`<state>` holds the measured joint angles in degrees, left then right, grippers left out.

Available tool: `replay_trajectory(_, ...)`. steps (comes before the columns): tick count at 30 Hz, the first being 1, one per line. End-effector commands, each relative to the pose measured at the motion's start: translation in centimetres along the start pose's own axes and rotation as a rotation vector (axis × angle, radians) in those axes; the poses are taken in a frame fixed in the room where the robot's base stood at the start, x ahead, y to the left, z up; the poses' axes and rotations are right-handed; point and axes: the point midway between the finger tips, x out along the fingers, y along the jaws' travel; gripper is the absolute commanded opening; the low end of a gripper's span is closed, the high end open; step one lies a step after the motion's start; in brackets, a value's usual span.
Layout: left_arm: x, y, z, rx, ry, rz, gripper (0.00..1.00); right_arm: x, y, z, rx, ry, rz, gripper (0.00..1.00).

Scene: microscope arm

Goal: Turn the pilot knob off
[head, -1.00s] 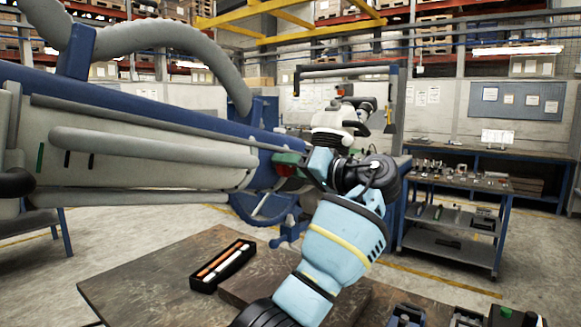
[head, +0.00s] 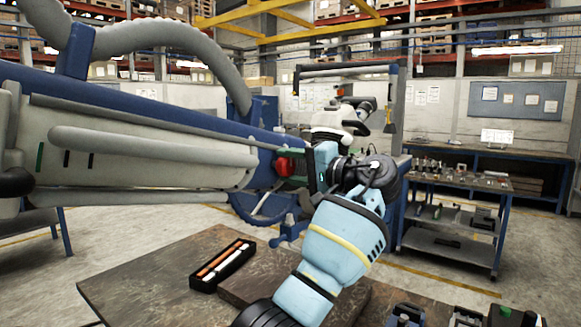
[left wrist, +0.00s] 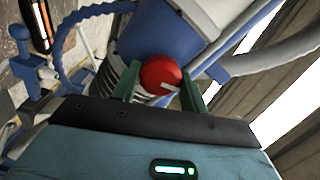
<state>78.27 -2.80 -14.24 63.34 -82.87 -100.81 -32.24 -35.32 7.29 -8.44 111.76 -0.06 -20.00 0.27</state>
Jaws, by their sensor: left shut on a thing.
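The pilot knob (head: 284,166) is a red round knob at the end of the long blue and grey microscope arm (head: 150,150). My left gripper (head: 291,167) reaches it from the right with its green fingers and is shut on it. In the left wrist view the red knob (left wrist: 161,73) sits between the two green fingers of the gripper (left wrist: 160,84). A short white mark shows on the knob, tilted slightly and towards the lower right of its face. The knob's base is partly hidden. My right gripper is in neither view.
A brown tabletop (head: 150,270) stands below the arm, with a black tray (head: 222,266) of orange and white sticks on it. A white microscope head (head: 338,118) is behind my gripper. A blue-framed workbench (head: 450,182) with small items stands at the right.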

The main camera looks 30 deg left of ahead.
Motion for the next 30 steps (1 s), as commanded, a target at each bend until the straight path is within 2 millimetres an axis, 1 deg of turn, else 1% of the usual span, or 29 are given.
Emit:
replay_trajectory(15, -0.05, -0.14, -0.06, 0.019, 0.004, -0.002, 0.21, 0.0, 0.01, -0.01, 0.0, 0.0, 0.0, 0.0)
replay_trajectory(16, -0.05, -0.14, -0.06, 0.019, 0.004, -0.002, 0.46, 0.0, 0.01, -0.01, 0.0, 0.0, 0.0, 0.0)
replay_trajectory(20, -0.05, -0.11, -0.05, 0.018, 0.003, -0.002, 0.63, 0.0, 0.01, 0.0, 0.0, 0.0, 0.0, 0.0)
replay_trajectory(21, -0.04, -0.09, -0.04, 0.018, 0.003, -0.001, 0.65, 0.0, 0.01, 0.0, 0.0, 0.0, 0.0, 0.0)
replay_trajectory(30, -0.32, 0.04, -0.06, 0.019, 0.002, 0.0, 0.65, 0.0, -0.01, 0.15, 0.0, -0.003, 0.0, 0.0)
